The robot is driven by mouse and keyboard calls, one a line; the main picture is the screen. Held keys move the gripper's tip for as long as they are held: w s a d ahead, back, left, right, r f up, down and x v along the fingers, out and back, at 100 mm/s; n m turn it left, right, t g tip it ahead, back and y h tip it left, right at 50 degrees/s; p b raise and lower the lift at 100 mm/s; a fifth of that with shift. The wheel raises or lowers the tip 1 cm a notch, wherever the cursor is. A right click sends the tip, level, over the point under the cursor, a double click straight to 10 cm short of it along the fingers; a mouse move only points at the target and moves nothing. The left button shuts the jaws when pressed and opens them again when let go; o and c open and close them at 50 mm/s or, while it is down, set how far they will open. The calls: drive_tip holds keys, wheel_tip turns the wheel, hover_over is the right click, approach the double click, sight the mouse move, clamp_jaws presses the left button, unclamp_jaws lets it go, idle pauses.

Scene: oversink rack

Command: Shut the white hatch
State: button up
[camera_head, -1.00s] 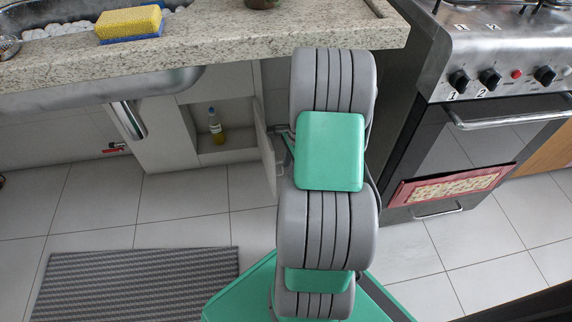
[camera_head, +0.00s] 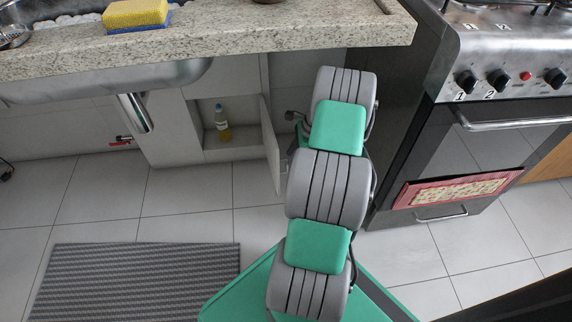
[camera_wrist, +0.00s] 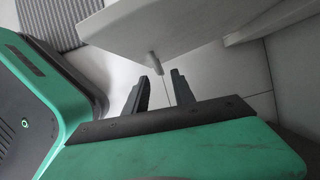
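The white hatch (camera_head: 270,147) is the door of the low cabinet under the counter. It stands open, swung out to the right of the cabinet opening. In the wrist view the white hatch (camera_wrist: 165,28) fills the upper middle, with a small knob (camera_wrist: 155,64) on its lower edge. My gripper (camera_wrist: 160,76) is open, its two dark fingers apart with nothing held. The fingertips are just below the knob in the picture; I cannot tell whether they touch it. In the head view my gripper is mostly hidden by my arm, to the right of the hatch.
The cabinet opening (camera_head: 207,112) holds a bottle with yellow liquid (camera_head: 222,124). The granite counter (camera_head: 230,38) with a yellow and blue sponge (camera_head: 136,15) overhangs it. A stove (camera_head: 480,130) stands close on the right. A grey mat (camera_head: 135,280) lies on the tiled floor.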

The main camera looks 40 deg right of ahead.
drive_tip(key=b+x, duration=0.2)
drive_tip(key=x, duration=0.3)
drive_tip(key=shift+f, duration=0.1)
clamp_jaws()
idle(1.2)
